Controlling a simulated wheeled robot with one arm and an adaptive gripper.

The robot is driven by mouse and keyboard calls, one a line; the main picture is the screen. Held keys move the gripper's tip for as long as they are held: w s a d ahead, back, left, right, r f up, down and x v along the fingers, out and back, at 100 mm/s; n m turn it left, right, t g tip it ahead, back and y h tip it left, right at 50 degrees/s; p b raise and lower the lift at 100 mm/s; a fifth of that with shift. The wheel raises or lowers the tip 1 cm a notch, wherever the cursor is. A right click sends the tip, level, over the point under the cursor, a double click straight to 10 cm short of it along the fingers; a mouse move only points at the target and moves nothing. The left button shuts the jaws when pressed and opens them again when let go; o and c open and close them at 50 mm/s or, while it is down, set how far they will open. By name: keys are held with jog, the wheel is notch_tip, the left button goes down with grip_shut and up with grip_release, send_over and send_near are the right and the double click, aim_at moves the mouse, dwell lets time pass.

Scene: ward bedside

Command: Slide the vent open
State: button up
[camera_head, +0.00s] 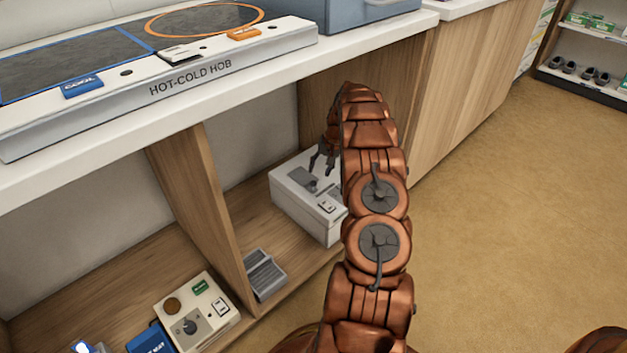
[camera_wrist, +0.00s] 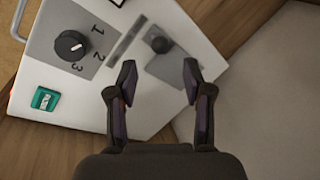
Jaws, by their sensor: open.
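A white box (camera_head: 325,222) stands on the lower shelf and also fills much of the wrist view (camera_wrist: 75,110). On its top is a grey plate (camera_wrist: 172,68) with a small dark knob (camera_wrist: 160,45), which looks like the vent's slider; I cannot tell for sure. A narrow grey slot (camera_wrist: 126,36) lies beside it. My gripper (camera_wrist: 159,82) is open and empty above the box, its fingertips on either side of the plate, the knob just beyond them. In the head view my gripper (camera_head: 322,162) hangs over the box top, partly hidden by my arm.
A black dial (camera_wrist: 70,45) marked 1, 2, 3 and a green switch (camera_wrist: 45,98) are on the same box. A wooden divider (camera_head: 205,205) and a grey ribbed object (camera_head: 265,274) are to the left. The hob counter (camera_head: 330,62) overhangs the shelf.

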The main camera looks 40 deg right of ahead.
aim_at(314, 181)
jog(key=b+x, duration=0.1)
jog(key=x, duration=0.5)
jog(key=shift+f, duration=0.1)
jog(key=shift+c, duration=0.3)
grip_shut()
